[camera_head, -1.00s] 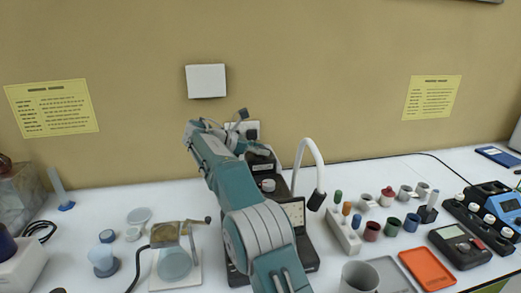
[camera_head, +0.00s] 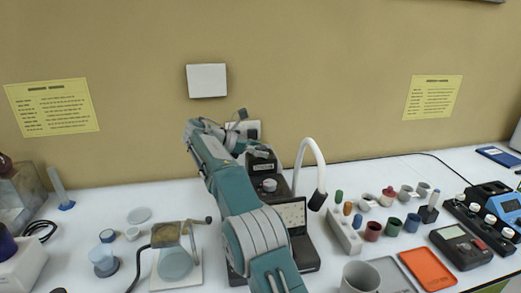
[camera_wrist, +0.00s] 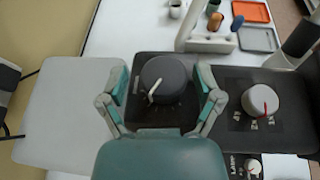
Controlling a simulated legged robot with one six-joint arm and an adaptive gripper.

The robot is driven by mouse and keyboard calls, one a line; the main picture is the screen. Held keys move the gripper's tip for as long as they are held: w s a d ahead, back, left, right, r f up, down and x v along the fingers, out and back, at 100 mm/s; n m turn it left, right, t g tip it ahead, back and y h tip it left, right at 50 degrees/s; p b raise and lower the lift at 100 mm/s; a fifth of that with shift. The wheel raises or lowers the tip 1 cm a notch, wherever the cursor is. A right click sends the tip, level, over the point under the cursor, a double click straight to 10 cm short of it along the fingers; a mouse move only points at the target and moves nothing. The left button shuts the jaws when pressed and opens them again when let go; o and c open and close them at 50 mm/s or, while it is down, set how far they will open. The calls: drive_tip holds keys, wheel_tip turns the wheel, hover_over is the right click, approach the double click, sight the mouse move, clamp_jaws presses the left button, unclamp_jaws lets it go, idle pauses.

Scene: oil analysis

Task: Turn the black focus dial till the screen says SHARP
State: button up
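In the wrist view, the black focus dial (camera_wrist: 178,72) with a white pointer sits on a black device. My gripper (camera_wrist: 163,76) is open, with one finger on each side of the dial and narrow gaps seeming to remain. In the head view, my gripper (camera_head: 240,128) is at the back of the black device (camera_head: 306,255), and my arm hides the dial. A pale speckled panel (camera_head: 292,213), perhaps the screen, stands on the device; no word is readable on it.
A light grey dial (camera_wrist: 262,99) with a red pointer sits right of the black one in the wrist view. A white curved lamp (camera_head: 311,150) rises close to my arm. A white rack (camera_head: 344,233) and an orange tray (camera_head: 427,268) stand to the right.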

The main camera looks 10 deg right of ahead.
drive_tip(key=shift+s+d+r, duration=0.1)
drive_tip(key=shift+r, duration=0.05)
idle(0.3)
drive_tip(key=shift+n+t, duration=0.7)
drive_tip(key=shift+t, duration=0.1)
